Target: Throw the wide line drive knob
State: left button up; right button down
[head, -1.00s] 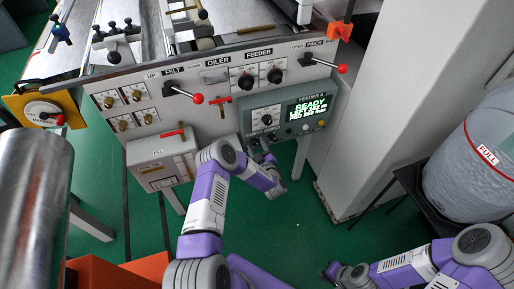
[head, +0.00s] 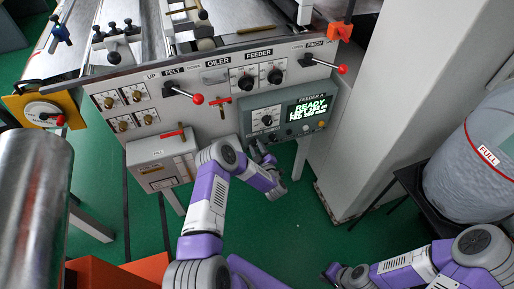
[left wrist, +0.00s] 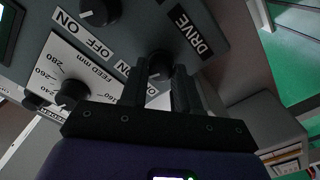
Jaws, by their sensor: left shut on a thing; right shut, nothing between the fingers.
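The drive knob (left wrist: 159,66) is a dark round knob beside the black DRIVE label (left wrist: 192,34) in the left wrist view. My left gripper (left wrist: 160,80) has one finger on each side of it and is shut on it. ON and OFF labels lie around it; its pointer direction is hard to tell. In the head view my left gripper (head: 257,150) is at the lower left edge of the grey feeder box (head: 284,139), and the knob is too small and covered to make out. My right gripper (head: 331,270) is low at the right, shut and empty, away from the panel.
The feeder box has a lit READY screen (head: 310,109) and other knobs. Another dark knob (left wrist: 99,12) and a feed dial (left wrist: 70,92) sit close to my left fingers. Red-ball levers (head: 197,98) stick out above. A grey pillar (head: 365,130) stands at the right.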

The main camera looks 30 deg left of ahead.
pick_arm(q)
jog(key=n+b, duration=0.1)
jog(key=n, duration=0.4)
jog(key=shift+f, duration=0.1)
jog(key=n+b, duration=0.1)
jog(key=n, duration=0.4)
jog(key=shift+n, duration=0.3)
dwell(0.3)
jog(key=o, duration=1)
jog(key=shift+o, duration=0.2)
jog(key=shift+s, duration=0.1)
jog(key=p+v, duration=0.2)
jog(key=v, duration=0.5)
jog(key=shift+d+p, duration=0.2)
jog(key=shift+p, duration=0.15)
